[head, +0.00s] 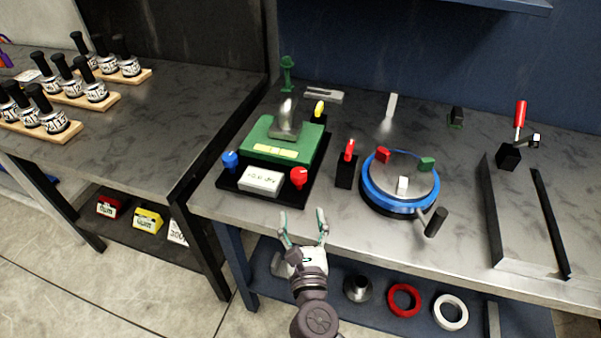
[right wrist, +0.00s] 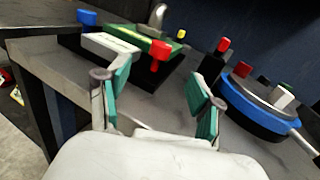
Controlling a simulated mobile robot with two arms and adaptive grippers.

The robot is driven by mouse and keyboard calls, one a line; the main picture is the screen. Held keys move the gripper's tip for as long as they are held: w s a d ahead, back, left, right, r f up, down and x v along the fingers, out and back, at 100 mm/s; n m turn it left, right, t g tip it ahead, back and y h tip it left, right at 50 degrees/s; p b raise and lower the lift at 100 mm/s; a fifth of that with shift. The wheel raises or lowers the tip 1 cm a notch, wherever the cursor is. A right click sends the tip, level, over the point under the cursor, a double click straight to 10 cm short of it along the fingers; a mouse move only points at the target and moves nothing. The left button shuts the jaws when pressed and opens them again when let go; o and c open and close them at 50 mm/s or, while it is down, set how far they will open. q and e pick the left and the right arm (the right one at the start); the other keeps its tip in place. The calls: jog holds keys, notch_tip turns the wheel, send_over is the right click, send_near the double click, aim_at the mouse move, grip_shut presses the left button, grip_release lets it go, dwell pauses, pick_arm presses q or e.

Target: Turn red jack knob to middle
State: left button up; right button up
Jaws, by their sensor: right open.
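The red knob (head: 299,176) sits at the front right corner of the black base of the green tilting positioner (head: 262,139). A blue knob (head: 230,159) is at the front left corner, with a white display plate (head: 261,181) between them. In the right wrist view the red knob (right wrist: 160,54) stands ahead, between and beyond my fingers. My right gripper (head: 305,226) is open and empty, in front of the bench edge, apart from the knob. It also shows in the right wrist view (right wrist: 155,98). My left gripper is not in view.
A black block with a red lever (head: 348,155) and a blue round turntable (head: 392,196) stand right of the positioner. A yellow knob (head: 319,108) is at its back. Rings lie on the shelf below, including a red one (head: 404,299). Bottles on wooden racks (head: 75,94) stand left.

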aim_at(300, 180)
jog(key=shift+m, duration=0.5)
jog(key=w, duration=0.4)
jog(key=w+p, duration=0.1)
jog(key=w, duration=0.4)
jog(key=w+p, duration=0.1)
jog(key=w, duration=0.3)
jog(key=shift+w+a, duration=0.35)
jog(key=c, duration=1.2)
jog(key=shift+o, duration=0.2)
jog(key=shift+n+y, duration=0.3)
jog(key=shift+y, duration=0.2)
